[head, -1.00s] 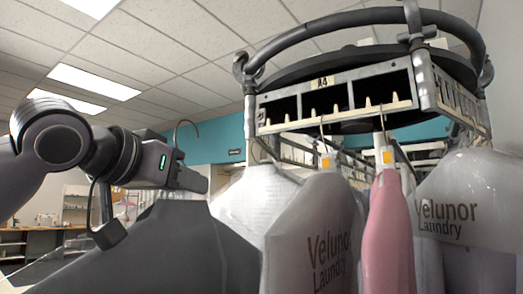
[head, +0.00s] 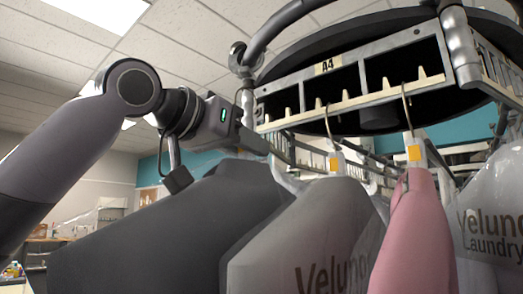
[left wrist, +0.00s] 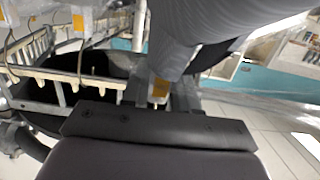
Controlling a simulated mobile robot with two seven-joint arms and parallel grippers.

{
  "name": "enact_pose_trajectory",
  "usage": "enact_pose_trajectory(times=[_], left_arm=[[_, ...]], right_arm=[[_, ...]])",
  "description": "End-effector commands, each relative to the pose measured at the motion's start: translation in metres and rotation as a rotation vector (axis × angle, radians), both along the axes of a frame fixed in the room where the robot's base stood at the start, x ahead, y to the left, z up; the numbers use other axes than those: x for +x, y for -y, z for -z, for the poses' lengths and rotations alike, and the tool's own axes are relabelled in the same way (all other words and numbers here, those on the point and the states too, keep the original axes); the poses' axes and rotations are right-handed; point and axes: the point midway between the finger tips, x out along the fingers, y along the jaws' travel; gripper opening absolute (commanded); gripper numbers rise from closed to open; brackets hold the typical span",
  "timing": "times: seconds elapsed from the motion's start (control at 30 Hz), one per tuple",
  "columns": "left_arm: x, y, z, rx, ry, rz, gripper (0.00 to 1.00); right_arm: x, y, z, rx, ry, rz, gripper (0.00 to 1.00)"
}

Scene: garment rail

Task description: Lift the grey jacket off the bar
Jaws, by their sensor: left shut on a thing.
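The grey jacket (head: 165,245) is a dark garment at the left and lower centre of the head view, in front of a white-covered garment. It also shows in the left wrist view (left wrist: 185,30). My left gripper (head: 257,143) is at the jacket's top and shut at its hanger. The exact contact and the hanger hook are hidden in the head view. An orange tag (left wrist: 160,89) shows between the jacket and my gripper in the wrist view. The toothed bar (head: 350,104) with label A4 is right of my left gripper. My right gripper is not in view.
Garments in white covers (head: 325,225) and a pink garment (head: 412,240) hang close on the jacket's right, with orange-tagged hangers. The round rail frame (head: 300,30) arches above. The space to the left of the jacket looks open.

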Motion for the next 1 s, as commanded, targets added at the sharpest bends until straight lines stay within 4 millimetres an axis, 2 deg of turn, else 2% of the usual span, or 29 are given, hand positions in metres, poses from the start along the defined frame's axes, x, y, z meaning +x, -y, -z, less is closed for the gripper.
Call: enact_pose_trajectory(times=[0.37,1.0], left_arm=[[-0.007,-0.007,-0.004,-0.006,0.008,0.000,0.00],[-0.049,-0.043,-0.004,-0.006,0.009,-0.002,0.00]], right_arm=[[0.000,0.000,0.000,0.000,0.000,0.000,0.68],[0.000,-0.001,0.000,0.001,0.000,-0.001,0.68]])
